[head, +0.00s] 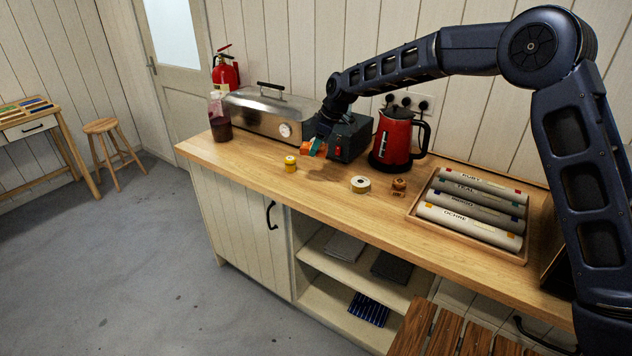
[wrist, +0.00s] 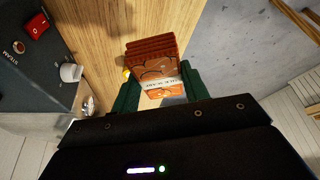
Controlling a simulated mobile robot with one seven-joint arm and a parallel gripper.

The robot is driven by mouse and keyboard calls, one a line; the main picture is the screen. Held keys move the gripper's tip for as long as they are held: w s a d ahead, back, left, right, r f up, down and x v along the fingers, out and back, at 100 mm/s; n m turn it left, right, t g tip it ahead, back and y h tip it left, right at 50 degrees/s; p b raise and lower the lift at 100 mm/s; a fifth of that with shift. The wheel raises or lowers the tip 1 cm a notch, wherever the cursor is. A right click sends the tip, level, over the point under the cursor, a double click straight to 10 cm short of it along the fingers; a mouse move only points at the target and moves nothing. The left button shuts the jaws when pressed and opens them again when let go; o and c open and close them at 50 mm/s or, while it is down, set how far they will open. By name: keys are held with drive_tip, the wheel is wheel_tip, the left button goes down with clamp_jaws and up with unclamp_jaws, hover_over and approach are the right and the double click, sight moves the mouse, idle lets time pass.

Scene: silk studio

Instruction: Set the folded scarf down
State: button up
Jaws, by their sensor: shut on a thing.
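The folded scarf (head: 306,148) is orange and rust-brown, with a pale printed band around it in the wrist view (wrist: 150,52). My gripper (head: 318,148) is shut on it, with a dark green finger on each side of the scarf in the wrist view (wrist: 160,86). The scarf is over the wooden counter (head: 240,158), behind and right of a small yellow-topped jar (head: 290,164). It appears slightly above the wood, but the exact gap is hard to tell.
A dark box with a red switch (head: 350,138) and a red kettle (head: 394,138) stand close right. A steel steamer (head: 262,112) and a dark red jar (head: 219,120) are left. A tape roll (head: 360,184), brown spool (head: 399,184) and tray of rolls (head: 412,214) lie right. The front-left counter is clear.

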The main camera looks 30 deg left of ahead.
sight(312, 187)
wheel_tip(312, 187, down, 14)
drive_tip(key=shift+r, duration=0.1)
idle(0.5)
drive_tip(key=o, duration=1)
drive_tip(key=v, duration=1.2)
